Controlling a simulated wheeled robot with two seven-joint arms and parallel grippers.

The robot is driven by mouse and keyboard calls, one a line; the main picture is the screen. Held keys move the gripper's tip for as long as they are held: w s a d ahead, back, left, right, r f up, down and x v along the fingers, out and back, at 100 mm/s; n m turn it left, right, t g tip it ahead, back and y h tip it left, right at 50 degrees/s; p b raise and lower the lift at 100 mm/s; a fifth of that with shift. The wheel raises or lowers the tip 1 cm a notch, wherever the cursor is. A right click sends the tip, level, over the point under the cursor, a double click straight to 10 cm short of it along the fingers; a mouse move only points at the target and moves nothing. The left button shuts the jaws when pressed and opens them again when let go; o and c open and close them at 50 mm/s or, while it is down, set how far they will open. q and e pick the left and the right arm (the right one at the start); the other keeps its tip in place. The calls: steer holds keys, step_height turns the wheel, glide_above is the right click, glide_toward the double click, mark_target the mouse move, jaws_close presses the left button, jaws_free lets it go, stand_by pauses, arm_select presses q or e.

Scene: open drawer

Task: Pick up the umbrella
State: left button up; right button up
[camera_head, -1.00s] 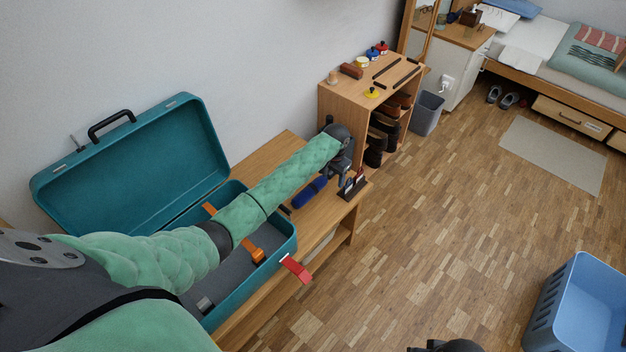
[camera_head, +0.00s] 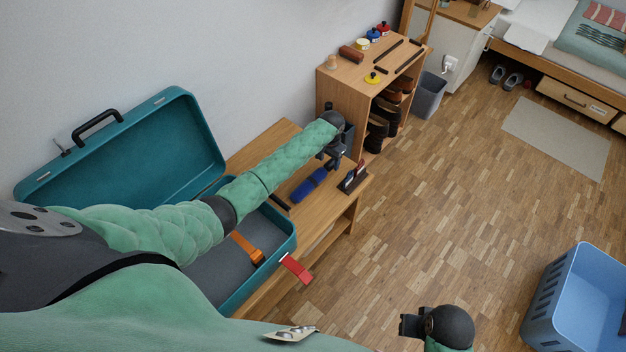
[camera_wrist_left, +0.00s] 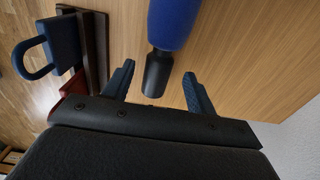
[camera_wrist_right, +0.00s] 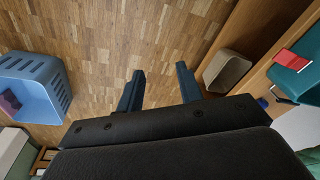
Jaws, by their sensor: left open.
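The umbrella (camera_head: 310,184) is a folded blue one lying on the wooden bench (camera_head: 332,205), to the right of the open teal case. My left gripper (camera_head: 333,162) is open and empty beside it. In the left wrist view the umbrella's blue body (camera_wrist_left: 176,18) is at the top. Its black handle end (camera_wrist_left: 157,75) points down between the open fingers of my left gripper (camera_wrist_left: 159,74); I cannot tell whether they touch it. My right gripper (camera_wrist_right: 160,70) is open and empty above the floor; it also shows at the bottom of the head view (camera_head: 410,325).
The teal case (camera_head: 140,150) stands open on the bench's left. A small dark rack (camera_head: 352,182) stands right of the umbrella. A wooden shoe shelf (camera_head: 342,85) is behind. A blue basket (camera_head: 575,305) stands on the floor at right. The middle floor is clear.

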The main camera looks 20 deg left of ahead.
arm_select(q)
steer(key=shift+f, duration=0.95)
jaws_close()
steer(key=shift+r, duration=0.15)
